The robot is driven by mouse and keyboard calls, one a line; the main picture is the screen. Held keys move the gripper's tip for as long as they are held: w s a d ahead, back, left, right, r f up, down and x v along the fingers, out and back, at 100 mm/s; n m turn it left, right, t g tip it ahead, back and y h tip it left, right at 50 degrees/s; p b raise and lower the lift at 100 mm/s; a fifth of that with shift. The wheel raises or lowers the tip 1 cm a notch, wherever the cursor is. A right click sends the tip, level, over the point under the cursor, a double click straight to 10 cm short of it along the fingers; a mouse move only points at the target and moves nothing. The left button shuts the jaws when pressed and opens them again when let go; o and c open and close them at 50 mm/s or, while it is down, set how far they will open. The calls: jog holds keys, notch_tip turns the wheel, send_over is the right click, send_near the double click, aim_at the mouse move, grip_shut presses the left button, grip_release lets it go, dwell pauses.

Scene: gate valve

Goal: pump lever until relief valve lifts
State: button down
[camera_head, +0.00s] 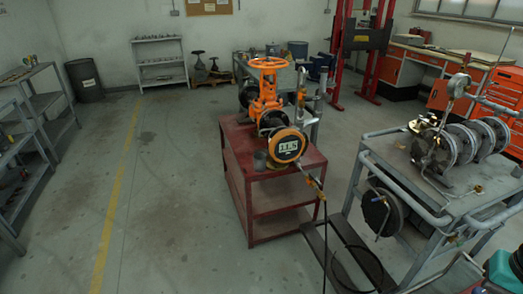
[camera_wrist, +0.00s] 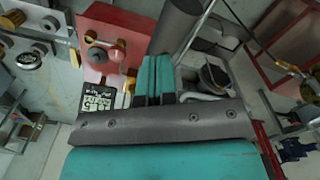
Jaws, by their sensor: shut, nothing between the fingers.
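The orange gate valve (camera_head: 266,95) with its handwheel stands on a red cart (camera_head: 272,175) in the head view. I cannot make out the relief valve surely.
A grey trolley (camera_head: 418,190) with several metal reels and a dial gauge (camera_head: 459,84) stands at the right. A black hose (camera_head: 325,235) runs to the floor. In the wrist view a red panel with brass fittings (camera_wrist: 97,53) is left of the fingers. Floor at left is clear.

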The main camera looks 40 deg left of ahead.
notch_tip(320, 180, down, 9)
jog(key=b, duration=0.5)
jog(key=shift+b, duration=0.4)
jog(key=shift+r, duration=0.15)
notch_tip(320, 180, up, 9)
jog(key=p, duration=0.8)
jog(key=shift+r, duration=0.25)
notch_tip(320, 180, up, 5)
jog(key=p, duration=0.4)
